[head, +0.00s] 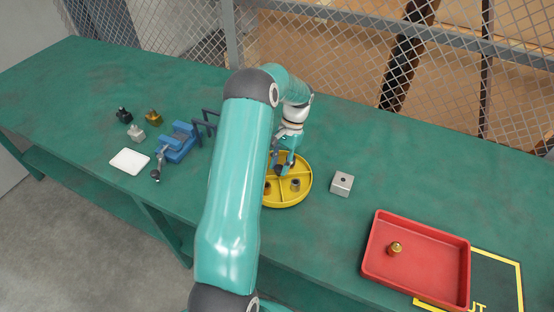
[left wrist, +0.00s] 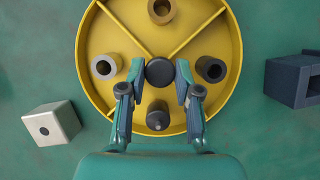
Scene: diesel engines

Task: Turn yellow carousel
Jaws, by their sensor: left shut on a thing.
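The yellow carousel (head: 286,204) is a round, divided tray on the green bench, partly hidden by my left arm in the head view. In the left wrist view the carousel (left wrist: 116,42) has a dark round knob (left wrist: 160,72) at its centre. My left gripper (head: 281,168) reaches down over the carousel. In the left wrist view the gripper (left wrist: 160,76) has its fingers on both sides of the knob, shut on it. The compartments hold a grey ring (left wrist: 105,67), a brown ring (left wrist: 162,11), a dark-walled ring (left wrist: 211,68) and a dark stepped piece (left wrist: 158,116). My right gripper is out of view.
A metal block with a hole (head: 342,184) stands right of the carousel. A red tray (head: 429,259) with a brass piece (head: 394,249) lies at the front right. A blue vise (head: 178,143), a white pad (head: 129,161) and small fittings (head: 137,134) are at left. A mesh fence (head: 340,48) runs behind.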

